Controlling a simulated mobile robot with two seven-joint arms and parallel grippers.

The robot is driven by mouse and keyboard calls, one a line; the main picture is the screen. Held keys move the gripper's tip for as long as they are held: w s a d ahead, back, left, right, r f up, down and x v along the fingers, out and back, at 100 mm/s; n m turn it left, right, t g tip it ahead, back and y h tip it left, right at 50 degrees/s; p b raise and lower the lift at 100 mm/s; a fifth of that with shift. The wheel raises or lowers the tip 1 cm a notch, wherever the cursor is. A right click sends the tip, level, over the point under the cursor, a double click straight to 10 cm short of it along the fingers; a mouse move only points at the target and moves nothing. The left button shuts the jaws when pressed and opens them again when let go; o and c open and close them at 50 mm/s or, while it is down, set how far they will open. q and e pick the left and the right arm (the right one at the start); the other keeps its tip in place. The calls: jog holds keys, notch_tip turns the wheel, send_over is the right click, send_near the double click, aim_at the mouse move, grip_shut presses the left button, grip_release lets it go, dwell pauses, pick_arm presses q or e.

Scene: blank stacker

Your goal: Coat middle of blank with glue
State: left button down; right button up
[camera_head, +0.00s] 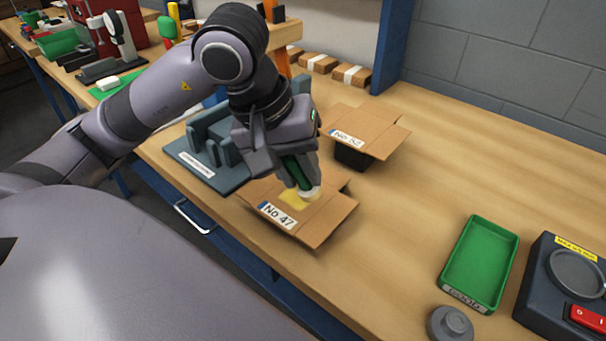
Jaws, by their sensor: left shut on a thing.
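A flat cardboard blank labelled "No 47" (322,225) lies near the table's front edge, with a yellow glue patch (293,199) on its middle. My left gripper (300,178) is above the blank, shut on a green glue bottle or applicator (297,170). The holder's pale tip (310,192) points down at the blank beside the yellow patch; I cannot tell whether it touches. Part of the blank is hidden behind my gripper. My right gripper is not in view.
A second blank labelled "No 52" (372,128) rests on a dark block behind. A blue-grey slotted fixture (188,158) stands left. A green tray (480,262), a grey knob-like weight (450,324) and a dark device with a red switch (566,290) are at right. The table's middle right is clear.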

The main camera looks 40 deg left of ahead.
pick_arm(q)
notch_tip(320, 180, up, 2)
jog(key=shift+p, duration=0.4)
jog(key=shift+r+p, duration=0.95)
jog(key=shift+r, duration=0.65)
